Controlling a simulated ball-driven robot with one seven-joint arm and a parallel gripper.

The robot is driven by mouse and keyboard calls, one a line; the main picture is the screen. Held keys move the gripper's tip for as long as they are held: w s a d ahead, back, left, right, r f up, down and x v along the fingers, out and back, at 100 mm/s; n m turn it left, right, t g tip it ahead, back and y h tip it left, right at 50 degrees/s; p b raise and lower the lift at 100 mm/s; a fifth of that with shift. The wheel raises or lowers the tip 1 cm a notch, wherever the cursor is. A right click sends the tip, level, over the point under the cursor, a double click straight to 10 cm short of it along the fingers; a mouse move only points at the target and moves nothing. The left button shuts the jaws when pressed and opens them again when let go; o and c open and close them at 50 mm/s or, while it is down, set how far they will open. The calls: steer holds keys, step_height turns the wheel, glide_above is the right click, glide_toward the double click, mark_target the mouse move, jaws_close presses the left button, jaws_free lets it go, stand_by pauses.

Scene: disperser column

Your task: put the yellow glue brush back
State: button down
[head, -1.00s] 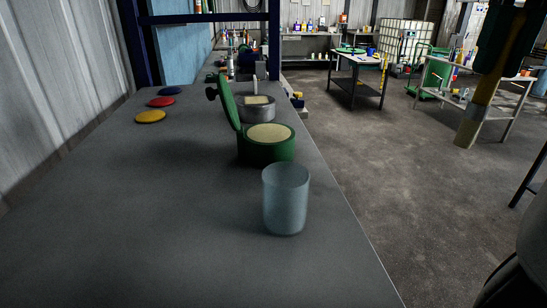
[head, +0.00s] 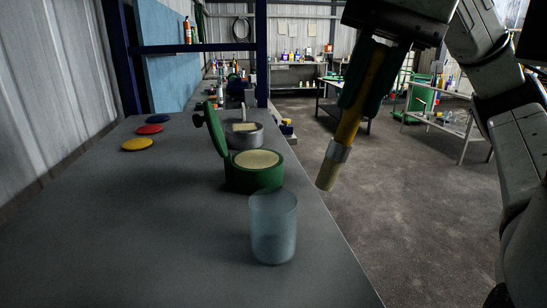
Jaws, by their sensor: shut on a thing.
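My gripper (head: 368,75) is at the upper right, shut on the yellow glue brush (head: 347,125). The brush hangs tilted, its metal band (head: 338,153) and pale bristles (head: 327,177) pointing down and a little left. In the picture it shows over the floor, right of the bench edge. A green pot (head: 256,177) with a cream-coloured fill stands open on the bench, its green lid (head: 215,130) tilted up at its left. A translucent bluish cup (head: 273,230) stands upright in front of the pot. I cannot see inside the cup clearly.
The grey bench (head: 150,220) is clear at the front left. Yellow (head: 137,144), red (head: 150,129) and blue (head: 153,118) discs lie at its left. A grey pot (head: 245,137) stands behind the green one. A blue frame post (head: 261,55) rises beyond.

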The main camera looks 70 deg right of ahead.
steer(key=w+a+f, duration=0.1)
steer(key=w+f, duration=0.1)
steer(key=w+a+f, duration=0.1)
steer(key=w, duration=0.1)
steer(key=w+a+f+p, duration=0.1)
steer(key=a+f, duration=0.1)
steer(key=shift+w+f, duration=0.35)
steer(key=shift+w, duration=0.05)
steer(key=shift+w+a+f+g+h+p, duration=0.35)
steer(key=shift+w+f+g+h+p, duration=0.15)
steer(key=shift+w+f+g+p, duration=0.15)
steer(key=shift+w+a+f+g+h+p, duration=0.4)
steer(key=shift+w+f+g+h, duration=0.15)
steer(key=shift+g, duration=0.2)
steer(key=shift+f, duration=0.15)
steer(key=c, duration=1)
jaws_free()
